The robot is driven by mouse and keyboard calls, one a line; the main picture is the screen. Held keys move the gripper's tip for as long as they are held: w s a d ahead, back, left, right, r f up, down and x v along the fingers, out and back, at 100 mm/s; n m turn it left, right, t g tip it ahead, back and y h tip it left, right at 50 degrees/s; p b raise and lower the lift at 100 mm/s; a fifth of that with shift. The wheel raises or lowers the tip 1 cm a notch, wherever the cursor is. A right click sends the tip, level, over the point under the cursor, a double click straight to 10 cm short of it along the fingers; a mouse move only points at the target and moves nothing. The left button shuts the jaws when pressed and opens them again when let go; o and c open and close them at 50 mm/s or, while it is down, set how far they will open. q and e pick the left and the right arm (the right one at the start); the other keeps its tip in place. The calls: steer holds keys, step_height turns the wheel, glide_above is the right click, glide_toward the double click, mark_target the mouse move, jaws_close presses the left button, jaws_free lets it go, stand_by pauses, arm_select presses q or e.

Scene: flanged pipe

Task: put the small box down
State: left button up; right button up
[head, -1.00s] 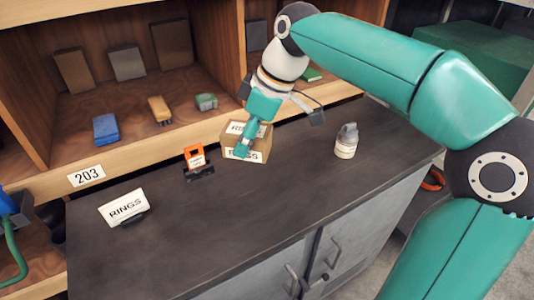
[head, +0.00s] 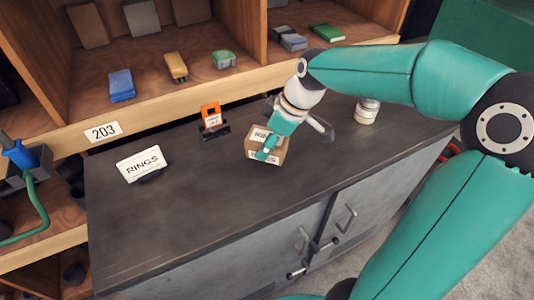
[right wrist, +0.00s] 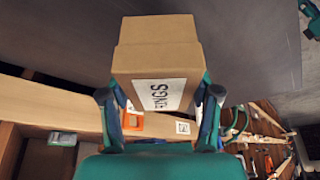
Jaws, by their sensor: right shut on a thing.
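The small box (head: 279,153) is brown cardboard with a white label and shows near the middle of the head view, over the dark counter top. My right gripper (head: 268,148) is shut on it, with its fingers covering part of the box's front. In the right wrist view the box (right wrist: 157,52) sits between the two fingertips of the gripper (right wrist: 160,100), and its label's visible letters end in "NGS". I cannot tell whether the box's underside touches the counter. My left gripper is not in view.
A white RINGS sign (head: 141,164) and an orange-and-black holder (head: 212,121) stand on the counter (head: 200,215) to the left. Shelves (head: 190,90) with small boxes run behind. The counter's front middle is clear.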

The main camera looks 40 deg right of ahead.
steer(key=shift+f, duration=2.1)
steer(key=o, duration=1.4)
steer(key=shift+f, duration=0.1)
steer(key=shift+o, duration=0.2)
steer(key=v, duration=1.2)
steer(key=shift+b, duration=0.35)
